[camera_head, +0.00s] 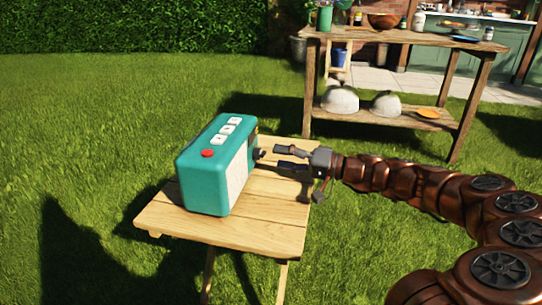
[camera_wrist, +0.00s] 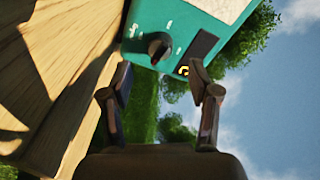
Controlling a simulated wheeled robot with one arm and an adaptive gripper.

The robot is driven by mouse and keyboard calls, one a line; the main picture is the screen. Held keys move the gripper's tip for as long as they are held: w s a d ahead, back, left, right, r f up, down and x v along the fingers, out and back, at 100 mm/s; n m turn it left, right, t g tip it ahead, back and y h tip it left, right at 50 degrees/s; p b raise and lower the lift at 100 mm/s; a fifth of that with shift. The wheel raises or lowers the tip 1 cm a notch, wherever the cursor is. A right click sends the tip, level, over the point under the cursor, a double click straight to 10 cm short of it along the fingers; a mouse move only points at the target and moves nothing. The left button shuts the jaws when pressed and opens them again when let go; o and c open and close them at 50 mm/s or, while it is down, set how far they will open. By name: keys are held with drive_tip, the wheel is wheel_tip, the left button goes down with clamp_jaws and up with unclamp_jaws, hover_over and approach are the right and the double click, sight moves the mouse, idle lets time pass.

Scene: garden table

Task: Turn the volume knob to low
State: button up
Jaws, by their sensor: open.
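A teal radio (camera_head: 205,180) stands on a small wooden table (camera_head: 255,232), with a red button and white buttons on top. In the head view the knob (camera_head: 261,154) sticks out towards my gripper. My gripper (camera_head: 277,157) is open and empty, just right of the knob. In the wrist view its fingertips (camera_wrist: 160,82) are apart, with the knob beyond them, not visibly touched.
A wooden shelf table (camera_head: 400,38) with bowls, pots and covered domes stands behind on the right. Grass (camera_head: 80,120) around the small table is open, with a hedge behind.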

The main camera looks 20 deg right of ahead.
drive_tip(key=v, duration=0.7)
drive_tip(key=shift+a, duration=0.1)
